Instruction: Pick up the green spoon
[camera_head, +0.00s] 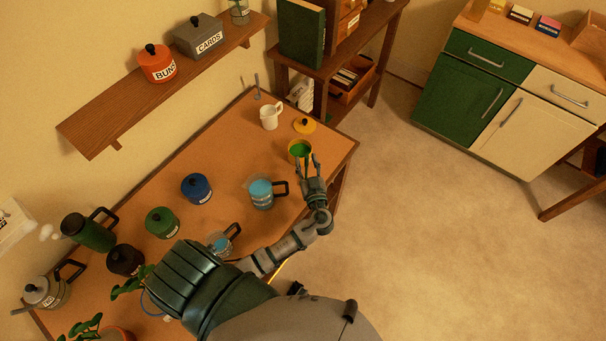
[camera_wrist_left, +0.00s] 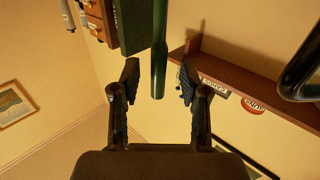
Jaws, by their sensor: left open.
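The green spoon shows in the left wrist view as a smooth green rod (camera_wrist_left: 159,65), its free end between my fingers with a gap on both sides. In the head view, green (camera_head: 301,149) shows inside a small yellow pot (camera_head: 291,156) near the table's right edge; the spoon's shape is hard to make out there. My left gripper (camera_head: 308,163) is at the pot's near side. Its two fingers also show in the wrist view (camera_wrist_left: 158,88), spread apart with nothing gripped. My right gripper is not in view.
A yellow lid (camera_head: 305,126) and a white mug (camera_head: 270,116) stand behind the pot. A blue-filled jug (camera_head: 261,193) is left of the gripper. Several canisters and pots occupy the left of the wooden table (camera_head: 228,150). A wall shelf (camera_head: 125,110) hangs above.

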